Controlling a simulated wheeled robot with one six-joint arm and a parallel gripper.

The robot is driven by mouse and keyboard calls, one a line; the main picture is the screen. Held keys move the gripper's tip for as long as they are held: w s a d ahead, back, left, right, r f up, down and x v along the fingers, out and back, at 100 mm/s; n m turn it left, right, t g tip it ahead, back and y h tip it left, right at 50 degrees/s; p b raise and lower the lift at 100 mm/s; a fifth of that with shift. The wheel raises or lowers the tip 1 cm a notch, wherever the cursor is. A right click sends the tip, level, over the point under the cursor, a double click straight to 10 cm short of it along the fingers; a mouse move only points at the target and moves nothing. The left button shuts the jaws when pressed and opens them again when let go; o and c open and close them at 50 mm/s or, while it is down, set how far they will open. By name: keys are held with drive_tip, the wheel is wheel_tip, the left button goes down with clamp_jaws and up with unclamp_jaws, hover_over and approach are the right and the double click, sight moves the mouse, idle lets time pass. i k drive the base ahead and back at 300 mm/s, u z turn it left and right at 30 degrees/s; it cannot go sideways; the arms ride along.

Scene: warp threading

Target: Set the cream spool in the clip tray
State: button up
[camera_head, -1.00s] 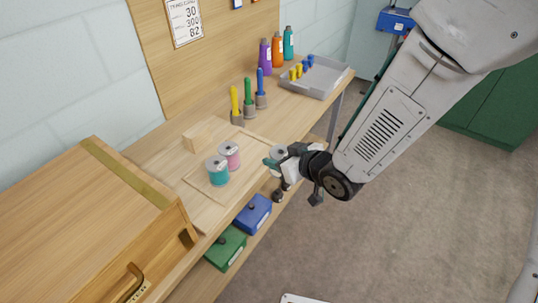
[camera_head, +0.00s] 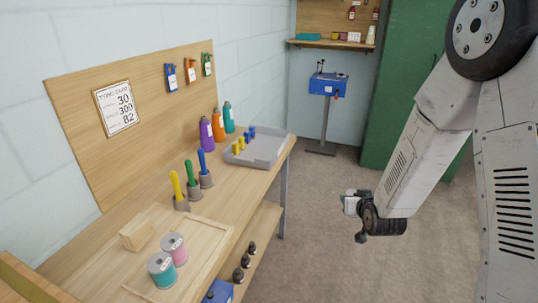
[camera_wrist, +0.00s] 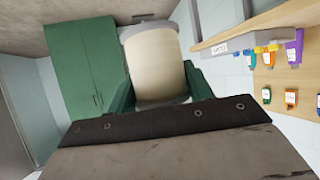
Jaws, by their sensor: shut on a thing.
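The cream spool (camera_wrist: 155,68) fills the middle of the wrist view, with a pale grey flange at its top end. The green fingers of my gripper (camera_wrist: 160,92) are shut on it, one on each side. In the head view my gripper (camera_head: 352,203) is out over the floor, right of the bench and apart from it. The spool is hard to make out there. The grey clip tray (camera_head: 270,160) sits at the bench's far right end and holds several yellow and blue clips. Its side also shows in the wrist view (camera_wrist: 222,14).
A teal-banded spool (camera_head: 162,270) and a pink one (camera_head: 173,248) stand on a wooden board near a wood block (camera_head: 136,234). Open floor lies right of the bench.

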sight(266, 150)
drive_tip(key=z, duration=0.15)
drive_tip(key=i, duration=1.85)
drive_tip(key=z, duration=0.35)
